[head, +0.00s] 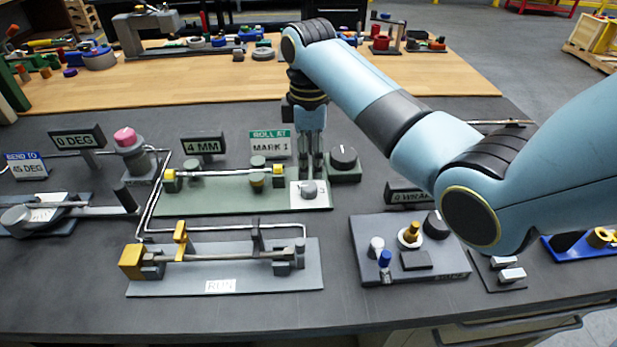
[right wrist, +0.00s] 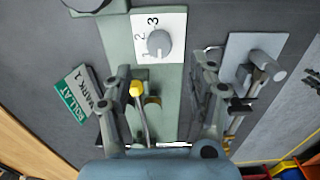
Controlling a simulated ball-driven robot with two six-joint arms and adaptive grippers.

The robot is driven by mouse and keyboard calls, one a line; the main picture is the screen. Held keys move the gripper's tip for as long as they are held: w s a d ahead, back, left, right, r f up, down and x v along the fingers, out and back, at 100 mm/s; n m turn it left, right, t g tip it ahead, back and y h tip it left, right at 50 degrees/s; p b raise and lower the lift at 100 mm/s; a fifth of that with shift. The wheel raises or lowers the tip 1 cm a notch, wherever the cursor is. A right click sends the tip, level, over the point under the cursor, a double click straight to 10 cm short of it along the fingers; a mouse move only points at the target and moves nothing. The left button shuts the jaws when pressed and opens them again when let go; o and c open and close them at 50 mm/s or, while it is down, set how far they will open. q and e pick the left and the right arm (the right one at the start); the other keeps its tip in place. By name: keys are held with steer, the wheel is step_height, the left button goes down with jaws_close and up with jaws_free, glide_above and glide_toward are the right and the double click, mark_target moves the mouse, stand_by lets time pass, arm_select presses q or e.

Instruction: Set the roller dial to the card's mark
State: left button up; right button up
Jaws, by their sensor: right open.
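The roller dial (head: 308,189) is a small grey knob on a white plate at the right end of the green roller base (head: 215,193). In the right wrist view the dial (right wrist: 159,43) has the numbers 1, 2 and 3 beside it; I cannot tell surely which one it points at. The card (head: 271,145) reads "ROLL AT MARK 1" and also shows in the right wrist view (right wrist: 82,97). My right gripper (head: 312,168) is open, pointing down just above and behind the dial, apart from it. My left gripper is not in view.
A dark round knob on a box (head: 343,163) stands close right of the dial. A yellow-tipped rod (head: 220,172) lies across the roller supports. The "RUN" fixture (head: 225,268) is in front, and a grey block with pegs (head: 410,250) is front right.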

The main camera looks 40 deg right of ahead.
mark_target(309, 186)
step_height(309, 186, down, 6)
steer(key=shift+w+d+f, duration=0.1)
steer(key=shift+f, duration=0.6)
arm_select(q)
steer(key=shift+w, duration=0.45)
arm_select(e)
steer(key=shift+c, duration=1)
steer(key=c, duration=0.9)
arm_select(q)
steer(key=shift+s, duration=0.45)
arm_select(e)
steer(key=shift+c, duration=0.2)
